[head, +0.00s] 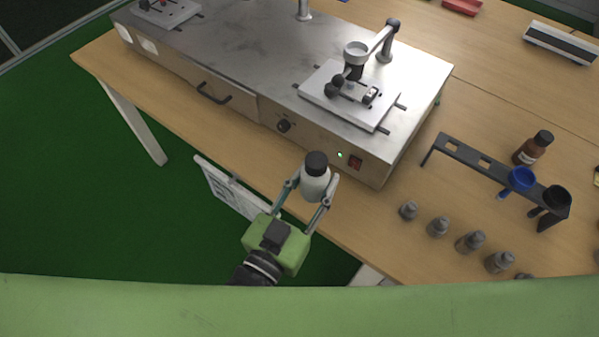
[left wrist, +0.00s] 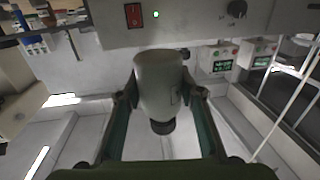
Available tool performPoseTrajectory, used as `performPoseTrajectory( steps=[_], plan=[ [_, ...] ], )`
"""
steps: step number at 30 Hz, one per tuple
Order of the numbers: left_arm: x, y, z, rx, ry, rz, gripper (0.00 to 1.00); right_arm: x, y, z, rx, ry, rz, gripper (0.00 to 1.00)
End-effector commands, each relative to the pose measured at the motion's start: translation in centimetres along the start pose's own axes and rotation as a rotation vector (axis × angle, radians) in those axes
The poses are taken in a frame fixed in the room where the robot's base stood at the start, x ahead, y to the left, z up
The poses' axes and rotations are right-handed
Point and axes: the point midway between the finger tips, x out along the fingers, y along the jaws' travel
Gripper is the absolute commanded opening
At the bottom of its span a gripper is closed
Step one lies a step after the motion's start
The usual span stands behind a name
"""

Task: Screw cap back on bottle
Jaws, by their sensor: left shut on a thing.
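A white-grey bottle (head: 315,184) with a black cap (head: 316,162) at its top is in the middle of the head view. My right gripper is not in view.
The metal machine (head: 225,55) stands on the wooden table (head: 180,100) just behind the bottle. Several small grey bottles (head: 470,241) line the table at the right. A black rack (head: 470,157) with a blue funnel (head: 521,179) and a brown bottle (head: 533,148) are beyond.

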Motion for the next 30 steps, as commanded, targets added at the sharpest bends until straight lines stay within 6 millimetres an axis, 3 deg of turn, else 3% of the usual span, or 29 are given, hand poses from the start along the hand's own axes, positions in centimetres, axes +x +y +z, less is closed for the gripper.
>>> performPoseTrajectory(
  steps=[5, 6, 12, 26, 30],
  plan=[
    [3.1, -3.2, 1.7, 0.007, 0.004, 0.0, 0.0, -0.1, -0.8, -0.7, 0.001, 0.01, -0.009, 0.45],
    [3.5, -3.6, 3.0, 0.005, -0.001, 0.002, 0.0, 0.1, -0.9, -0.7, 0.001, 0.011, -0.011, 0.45],
    [5.3, -5.6, 6.1, 0.002, 0.001, 0.0, 0.0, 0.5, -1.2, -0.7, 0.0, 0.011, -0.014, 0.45],
    [5.9, -6.1, 7.1, 0.0, 0.002, 0.001, 0.0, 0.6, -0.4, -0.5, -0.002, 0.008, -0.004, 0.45],
    [6.2, -6.5, 8.9, 0.0, -0.001, 0.001, 0.0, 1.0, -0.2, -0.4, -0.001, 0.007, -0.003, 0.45]
  ],
)
